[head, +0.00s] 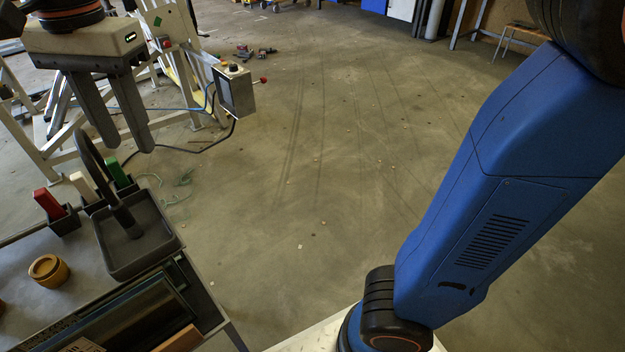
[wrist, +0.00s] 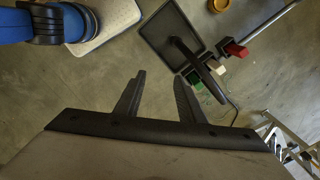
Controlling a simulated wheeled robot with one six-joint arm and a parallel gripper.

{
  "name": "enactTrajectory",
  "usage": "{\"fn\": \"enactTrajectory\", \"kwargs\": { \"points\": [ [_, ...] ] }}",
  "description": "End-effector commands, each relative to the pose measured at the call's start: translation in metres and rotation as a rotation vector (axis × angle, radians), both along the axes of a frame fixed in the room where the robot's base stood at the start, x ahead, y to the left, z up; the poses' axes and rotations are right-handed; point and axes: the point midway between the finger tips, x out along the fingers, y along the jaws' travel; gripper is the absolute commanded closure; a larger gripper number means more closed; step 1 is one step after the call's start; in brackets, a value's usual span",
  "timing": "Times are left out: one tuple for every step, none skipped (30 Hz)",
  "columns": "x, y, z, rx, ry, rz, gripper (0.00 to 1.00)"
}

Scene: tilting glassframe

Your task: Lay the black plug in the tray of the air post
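My gripper (head: 126,147) hangs at the upper left of the head view, fingers apart with nothing between them. It also shows open in the wrist view (wrist: 160,75). The black tray (head: 160,258) is a shallow square tray at the bench corner, below the gripper; the wrist view shows it at top centre (wrist: 150,27). A black curved hose (head: 88,152) arches beside it. Its thicker black end, which looks like the black plug (head: 124,217), reaches over the tray. I cannot tell whether this end touches the tray floor. The gripper is apart from all of these.
Red (head: 49,204), white (head: 83,186) and green (head: 114,171) blocks stand in black holders along a rail left of the tray. An orange-brown round piece (head: 48,270) sits on the bench. A control box (head: 236,90) on a white frame stands behind. Floor to the right is mostly open.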

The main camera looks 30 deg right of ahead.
Motion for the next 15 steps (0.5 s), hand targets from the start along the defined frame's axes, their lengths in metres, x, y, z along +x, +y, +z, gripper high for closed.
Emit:
{"fn": "enactTrajectory", "kwargs": {
  "points": [
    [0.006, -0.023, -0.005, 0.009, -0.012, 0.013, 0.64],
    [0.008, -0.035, -0.009, 0.015, -0.023, 0.03, 0.64],
    [0.012, -0.05, -0.014, 0.021, -0.034, 0.052, 0.64],
    [0.013, -0.062, -0.018, 0.026, -0.044, 0.069, 0.64],
    [0.015, -0.073, -0.022, 0.029, -0.053, 0.086, 0.64],
    [0.016, -0.088, -0.028, 0.033, -0.067, 0.108, 0.64],
    [0.017, -0.1, -0.032, 0.035, -0.079, 0.124, 0.64],
    [0.018, -0.11, -0.036, 0.036, -0.089, 0.142, 0.64],
    [0.018, -0.125, -0.042, 0.039, -0.104, 0.164, 0.64],
    [0.017, -0.136, -0.048, 0.038, -0.114, 0.18, 0.64],
    [0.017, -0.146, -0.052, 0.038, -0.127, 0.195, 0.64],
    [0.015, -0.16, -0.059, 0.036, -0.142, 0.217, 0.64],
    [0.014, -0.17, -0.064, 0.035, -0.154, 0.234, 0.64],
    [0.012, -0.18, -0.07, 0.032, -0.165, 0.25, 0.64],
    [0.01, -0.193, -0.077, 0.028, -0.181, 0.271, 0.64]
  ]
}}
